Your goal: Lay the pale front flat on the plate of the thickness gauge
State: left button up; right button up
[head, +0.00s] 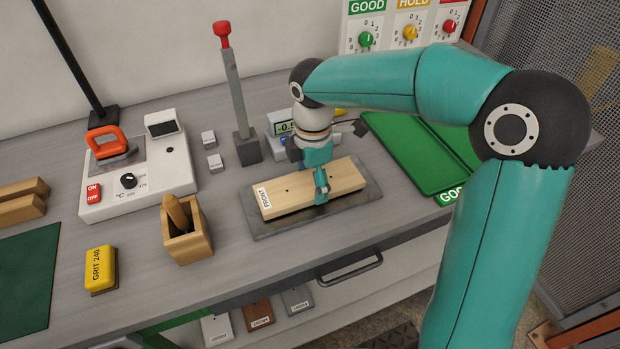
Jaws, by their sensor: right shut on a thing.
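The pale front (290,194) is a light wooden board with a small white label at its left end. It lies flat, or very nearly so, over the grey metal plate (268,229) of the thickness gauge; I cannot tell whether it touches the plate. The gauge's display (286,127) stands behind, partly hidden by my right arm. My right gripper (321,195) comes down from above and is shut on the board near its middle. My left gripper is not in view.
A green tray (400,148) lies to the right of the gauge. A grey post with a red knob (237,105) stands behind it. A wooden box (187,247), a yellow grit block (100,267) and a white heating unit (150,183) are to the left. Bench front is clear.

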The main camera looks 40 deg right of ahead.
jog(key=shift+f, duration=0.35)
jog(key=o, duration=1.2)
notch_tip(320, 180, up, 12)
